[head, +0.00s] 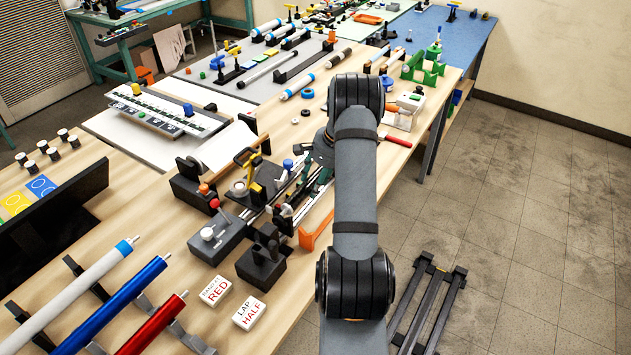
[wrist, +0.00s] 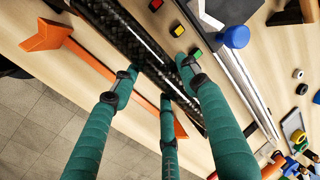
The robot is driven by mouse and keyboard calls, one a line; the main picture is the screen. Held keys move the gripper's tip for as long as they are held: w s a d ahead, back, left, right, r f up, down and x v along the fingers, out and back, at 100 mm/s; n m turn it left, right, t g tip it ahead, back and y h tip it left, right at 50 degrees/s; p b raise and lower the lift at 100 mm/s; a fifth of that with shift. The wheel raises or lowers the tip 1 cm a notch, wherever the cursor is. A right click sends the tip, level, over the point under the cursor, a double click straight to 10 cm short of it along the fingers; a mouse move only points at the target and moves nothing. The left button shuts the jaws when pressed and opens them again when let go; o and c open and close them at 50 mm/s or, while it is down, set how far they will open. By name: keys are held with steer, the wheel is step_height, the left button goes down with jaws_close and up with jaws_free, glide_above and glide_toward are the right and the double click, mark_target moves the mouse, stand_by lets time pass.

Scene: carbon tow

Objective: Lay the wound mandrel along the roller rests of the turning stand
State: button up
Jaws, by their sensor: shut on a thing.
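My gripper (wrist: 160,82) has teal fingers closed around the wound mandrel (wrist: 122,30), a dark tube with a woven carbon surface and a bright glossy streak. The mandrel runs diagonally from the upper left to the lower middle of the wrist view. In the head view my gripper (head: 318,160) is over the winding bench, largely hidden behind my arm, and I cannot make out the mandrel there. A dark stand with long parallel rails (head: 428,305) is low at the right, off the table. I cannot tell whether it is the turning stand, and no roller rests show clearly.
An orange bar with a forked end (wrist: 48,36) lies beside the mandrel. A pale metal rail (wrist: 243,78) runs on its other side, with small coloured buttons near. White, blue and red tubes (head: 138,290) rest on brackets at the left. The tiled floor at the right is open.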

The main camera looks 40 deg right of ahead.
steer(key=shift+f+b, duration=0.7)
steer(key=shift+b, duration=0.05)
steer(key=o, duration=1.4)
steer(key=shift+r, duration=0.1)
steer(key=v, duration=1.2)
